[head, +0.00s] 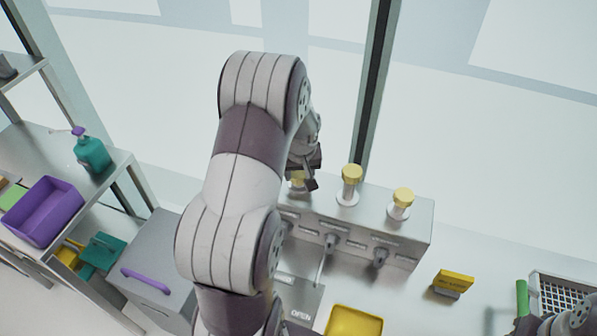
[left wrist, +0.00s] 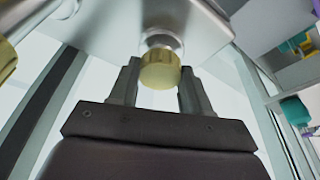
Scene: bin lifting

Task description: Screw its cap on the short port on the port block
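The grey port block (head: 420,225) stands on the bench with upright ports along its top. Yellow caps sit on the middle port (head: 350,174) and the right port (head: 403,196). A third yellow cap (head: 297,182) is at the left port, partly hidden by my left gripper (head: 312,176). In the left wrist view this cap (left wrist: 160,72) lies between the two spread fingers, with gaps on both sides. Which port is the short one I cannot tell for sure. My right gripper (head: 562,323) is at the lower right corner, cut off by the picture edge.
A yellow block sign (head: 454,281) stands right of the port block, near a white basket (head: 560,290). A yellow tray (head: 353,322) lies in front. A shelf at the left holds a purple bin (head: 42,212) and a teal spray bottle (head: 92,153).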

